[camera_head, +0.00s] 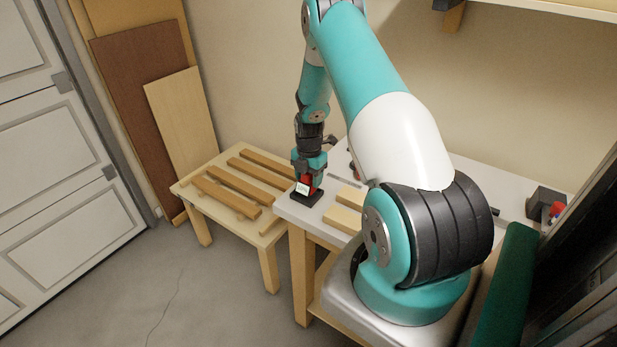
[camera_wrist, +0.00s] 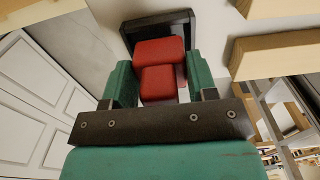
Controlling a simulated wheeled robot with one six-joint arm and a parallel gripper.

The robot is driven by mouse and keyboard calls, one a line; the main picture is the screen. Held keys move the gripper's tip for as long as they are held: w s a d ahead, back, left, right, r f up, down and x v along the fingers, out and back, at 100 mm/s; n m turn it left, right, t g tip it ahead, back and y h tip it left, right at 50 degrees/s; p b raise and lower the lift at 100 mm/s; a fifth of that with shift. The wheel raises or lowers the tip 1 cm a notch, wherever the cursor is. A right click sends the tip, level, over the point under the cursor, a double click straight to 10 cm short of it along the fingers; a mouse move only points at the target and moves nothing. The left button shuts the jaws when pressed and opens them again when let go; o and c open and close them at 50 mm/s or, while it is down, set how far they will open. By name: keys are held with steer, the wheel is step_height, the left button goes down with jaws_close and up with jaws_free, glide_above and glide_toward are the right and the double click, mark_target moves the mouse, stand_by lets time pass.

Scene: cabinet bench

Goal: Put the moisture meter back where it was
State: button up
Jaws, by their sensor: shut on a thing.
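The moisture meter (camera_head: 306,181), red with a pale display face, is upright at the left front corner of the white bench. It also shows as a red body between the green fingers in the wrist view (camera_wrist: 159,51). My gripper (camera_head: 308,172) points down and is shut on it from above; it also shows in the wrist view (camera_wrist: 158,82). A black square holder (camera_head: 307,198) is directly under the meter, and its dark rim shows beyond the meter in the wrist view (camera_wrist: 143,21). I cannot tell whether the meter's bottom touches the holder.
Pale wooden blocks (camera_head: 343,217) lie on the bench (camera_head: 289,208) just right of the holder. A lower slatted table (camera_head: 197,196) with wooden strips stands to the left. Boards (camera_head: 187,124) lean on the wall behind it. Floor is free at the front left.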

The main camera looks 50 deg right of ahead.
steer(key=shift+f, duration=0.55)
steer(key=shift+f, duration=0.15)
steer(key=o, duration=1)
step_height(320, 180, up, 12)
steer(key=b, duration=0.4)
steer(key=a+r+m, duration=0.1)
steer(key=a+r, duration=0.3)
steer(key=a, duration=0.3)
steer(key=a+r+m+t+y, duration=0.15)
steer(key=a+r, duration=0.25)
steer(key=a, duration=0.4)
steer(key=a+r+m+g, duration=0.1)
steer(key=a+r+m, duration=0.1)
steer(key=a+r, duration=0.35)
steer(key=s+a+r+m+y, duration=0.1)
steer(key=s+a+r+m, duration=0.1)
steer(key=s+a, duration=0.8)
steer(key=s+a+r+m+y, duration=0.1)
steer(key=s+a+m, duration=0.4)
steer(key=s+a, duration=0.5)
steer(key=shift+s+a+r+y, duration=0.3)
steer(key=shift+a+r+y, duration=0.05)
steer(key=shift+a+r, duration=0.6)
